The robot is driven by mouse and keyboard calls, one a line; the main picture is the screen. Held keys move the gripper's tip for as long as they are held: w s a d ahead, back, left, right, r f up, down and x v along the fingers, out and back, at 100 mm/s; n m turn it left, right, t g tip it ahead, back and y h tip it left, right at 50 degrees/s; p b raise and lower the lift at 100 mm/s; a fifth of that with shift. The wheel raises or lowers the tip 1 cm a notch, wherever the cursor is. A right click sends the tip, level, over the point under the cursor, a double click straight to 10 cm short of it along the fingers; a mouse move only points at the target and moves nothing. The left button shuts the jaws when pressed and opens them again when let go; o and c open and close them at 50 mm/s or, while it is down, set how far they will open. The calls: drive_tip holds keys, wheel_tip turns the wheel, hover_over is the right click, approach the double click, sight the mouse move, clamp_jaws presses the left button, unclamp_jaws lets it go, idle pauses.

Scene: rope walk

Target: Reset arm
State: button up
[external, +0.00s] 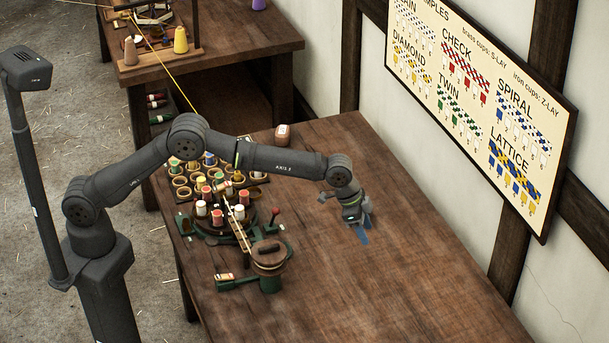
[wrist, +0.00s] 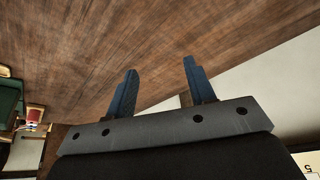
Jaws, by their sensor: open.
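My gripper (external: 362,232) is at the end of my arm, above the bare right part of the wooden table (external: 420,285). In the wrist view its two blue fingers (wrist: 160,90) stand apart with nothing between them. The gripper is tilted, and the wrist view shows the tabletop (wrist: 110,40) and pale wall beyond the fingers. The arm is stretched out over the table, passing above the spools on the left.
A green rope machine (external: 270,284) with a round wooden top stands on the table. Behind it are several spools (external: 217,217) and cups. A small container (external: 282,135) stands at the back edge. A sample board (external: 480,100) hangs on the wall. The table's right side is clear.

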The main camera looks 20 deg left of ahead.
drive_tip(key=s+d+f+m, duration=0.1)
drive_tip(key=s+d+f, duration=0.1)
drive_tip(key=s+d, duration=0.15)
drive_tip(key=w+f, duration=0.2)
drive_tip(key=w, duration=0.1)
drive_tip(key=w+f, duration=0.2)
drive_tip(key=w, duration=0.2)
drive_tip(key=w+f, duration=0.2)
drive_tip(key=w, duration=0.1)
drive_tip(key=shift+w, duration=0.15)
drive_tip(key=shift+r, duration=0.15)
drive_tip(key=s+r, duration=0.6)
drive_tip(key=s, duration=0.4)
drive_tip(key=w+a+r+n, duration=0.1)
drive_tip(key=w+a+r, duration=0.1)
drive_tip(key=w+a, duration=0.2)
drive_tip(key=shift+w+a+n, duration=0.3)
drive_tip(key=shift+w+a, duration=0.1)
drive_tip(key=shift+w, duration=0.05)
drive_tip(key=shift+r, duration=0.15)
